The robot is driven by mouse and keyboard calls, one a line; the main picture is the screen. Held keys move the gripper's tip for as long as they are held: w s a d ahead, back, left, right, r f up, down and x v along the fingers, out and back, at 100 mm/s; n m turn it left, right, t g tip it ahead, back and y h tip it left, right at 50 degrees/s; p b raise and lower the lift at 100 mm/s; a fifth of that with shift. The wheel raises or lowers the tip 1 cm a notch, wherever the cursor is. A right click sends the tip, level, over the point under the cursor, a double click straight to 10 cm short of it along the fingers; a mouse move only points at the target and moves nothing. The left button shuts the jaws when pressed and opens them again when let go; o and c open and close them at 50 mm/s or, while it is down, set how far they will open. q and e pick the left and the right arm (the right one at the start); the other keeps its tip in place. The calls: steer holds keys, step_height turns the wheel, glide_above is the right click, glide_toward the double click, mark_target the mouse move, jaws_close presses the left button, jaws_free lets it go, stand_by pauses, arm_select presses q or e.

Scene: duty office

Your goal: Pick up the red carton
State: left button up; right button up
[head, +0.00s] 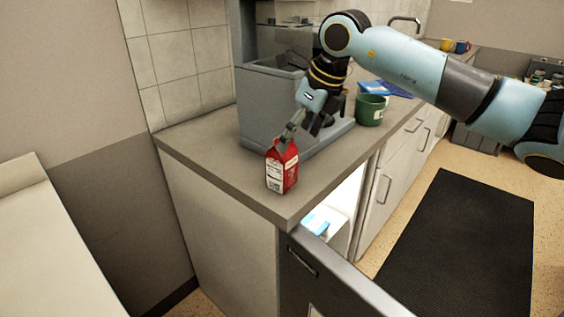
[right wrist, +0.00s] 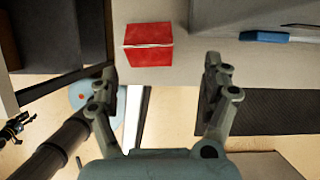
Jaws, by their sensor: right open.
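The red carton (head: 282,170) stands upright on the grey counter (head: 215,150) near its front corner, with white print on its side. My right gripper (head: 301,130) is open and empty, just above the carton's top and pointing down at it. In the right wrist view the carton (right wrist: 148,45) shows as a red box with a pale seam on top, beyond and between the spread fingertips of the right gripper (right wrist: 160,68). I cannot tell whether a finger touches it.
A grey machine (head: 262,108) stands close behind the carton. A green mug (head: 369,111) is to its right, with a blue packet (head: 371,87) behind. A dark open door (head: 325,284) juts out below the counter. A dark mat (head: 455,240) lies on the floor.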

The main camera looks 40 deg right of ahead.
mark_target(282, 158)
steer(key=shift+w+a+f, duration=0.15)
steer(key=shift+a+f, duration=0.1)
steer(key=shift+f, duration=0.25)
steer(key=shift+w+a+f, duration=0.15)
steer(key=shift+a+f, duration=0.05)
steer(key=shift+f, duration=0.25)
steer(key=x, duration=0.1)
steer(key=p+x, duration=0.1)
steer(key=x, duration=0.3)
steer(key=shift+w+a, duration=0.3)
steer(key=shift+w+f, duration=0.15)
steer(key=shift+f, duration=0.2)
steer(key=shift+d, duration=0.1)
steer(key=shift+c, duration=0.3)
steer(key=c, duration=1.3)
steer(key=shift+c, duration=0.8)
steer(key=shift+r, duration=0.2)
